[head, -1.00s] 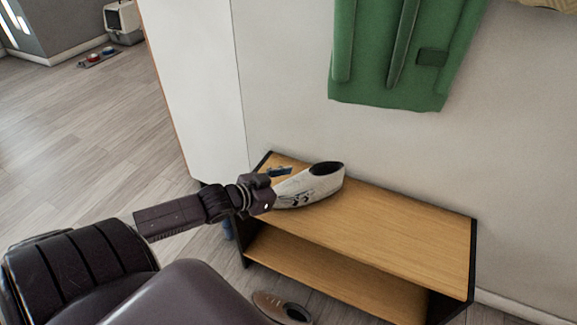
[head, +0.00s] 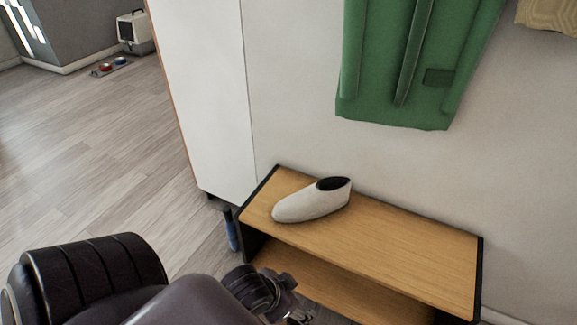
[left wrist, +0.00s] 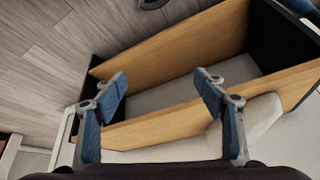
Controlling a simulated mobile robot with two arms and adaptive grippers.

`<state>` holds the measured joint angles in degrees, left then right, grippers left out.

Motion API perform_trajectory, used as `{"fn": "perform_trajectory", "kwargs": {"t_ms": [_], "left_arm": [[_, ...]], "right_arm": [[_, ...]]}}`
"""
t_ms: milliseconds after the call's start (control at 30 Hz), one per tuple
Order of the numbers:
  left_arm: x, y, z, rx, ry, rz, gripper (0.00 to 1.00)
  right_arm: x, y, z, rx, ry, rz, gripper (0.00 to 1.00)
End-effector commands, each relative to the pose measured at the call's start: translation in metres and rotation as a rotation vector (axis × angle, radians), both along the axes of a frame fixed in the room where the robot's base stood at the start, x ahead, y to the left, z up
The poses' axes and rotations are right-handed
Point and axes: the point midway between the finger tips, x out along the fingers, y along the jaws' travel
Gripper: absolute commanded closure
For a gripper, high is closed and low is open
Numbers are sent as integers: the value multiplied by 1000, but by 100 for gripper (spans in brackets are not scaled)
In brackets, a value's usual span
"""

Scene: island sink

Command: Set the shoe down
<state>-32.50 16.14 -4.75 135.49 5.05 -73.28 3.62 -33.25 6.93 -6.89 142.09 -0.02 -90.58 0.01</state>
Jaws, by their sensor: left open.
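The white shoe (head: 308,205) with a dark opening lies on the top board of the wooden shoe bench (head: 400,245), near its left end, toe toward the lower left. It also shows in the left wrist view (left wrist: 262,117), partly behind the right-hand finger. My left gripper (head: 288,300) is low, in front of the bench and apart from the shoe in the head view. In the left wrist view its blue-padded fingers (left wrist: 160,84) are spread with nothing between them. My right gripper is not in view.
The bench top is clear to the right of the shoe. A green garment (head: 410,70) hangs on the wall above. A white cabinet (head: 210,100) stands at the left. A blue object (head: 232,230) is beside the bench's left end. Open floor (head: 90,150) lies further left.

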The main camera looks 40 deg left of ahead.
Motion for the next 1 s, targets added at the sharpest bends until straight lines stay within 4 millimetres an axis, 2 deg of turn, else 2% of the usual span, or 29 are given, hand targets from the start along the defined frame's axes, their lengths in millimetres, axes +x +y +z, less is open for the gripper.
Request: {"fn": "perform_trajectory", "kwargs": {"t_ms": [33,100,200,300,867,1000], "left_arm": [[-13,-10,4,-8,41,11,35],[-30,-19,8,-9,97,19,35],[-46,-26,12,-11,152,26,35],[-54,-28,14,-9,177,29,35],[-55,-28,14,-8,183,28,35],[-51,-29,6,-8,195,28,35]], "right_arm": [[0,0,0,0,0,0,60],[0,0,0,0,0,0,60],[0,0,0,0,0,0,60],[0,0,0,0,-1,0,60],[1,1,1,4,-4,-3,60],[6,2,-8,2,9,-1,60]]}}
